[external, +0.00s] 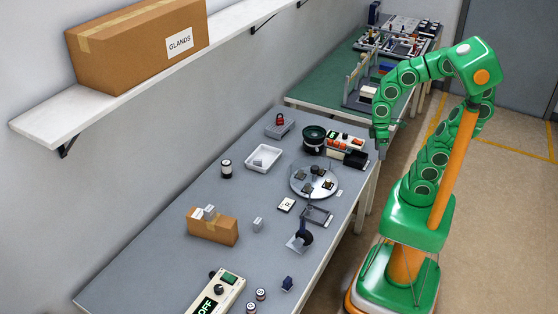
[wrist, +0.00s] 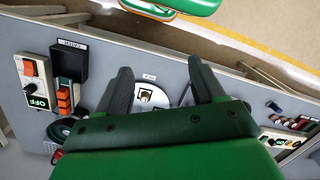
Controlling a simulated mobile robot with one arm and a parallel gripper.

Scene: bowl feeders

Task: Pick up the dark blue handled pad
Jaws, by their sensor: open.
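A small dark blue object (external: 287,283), which looks like the handled pad, stands near the front right edge of the grey bench (external: 180,260). A small dark piece at the right of the wrist view (wrist: 274,107) may be the same pad; it is too small to be sure. My gripper (external: 383,152) hangs above the far right edge of the bench, well away from the pad. In the wrist view my gripper (wrist: 163,82) has its two fingers apart with nothing held between them. A round plate shows below, partly hidden by the gripper.
A round plate (external: 301,187) with small parts, a white tray (external: 263,158), a cardboard box (external: 218,230) and a stand with a dark ring (external: 304,238) are on the bench. A control box (external: 218,297) and small cylinders lie left of the pad. A shelf (external: 120,105) overhangs the back.

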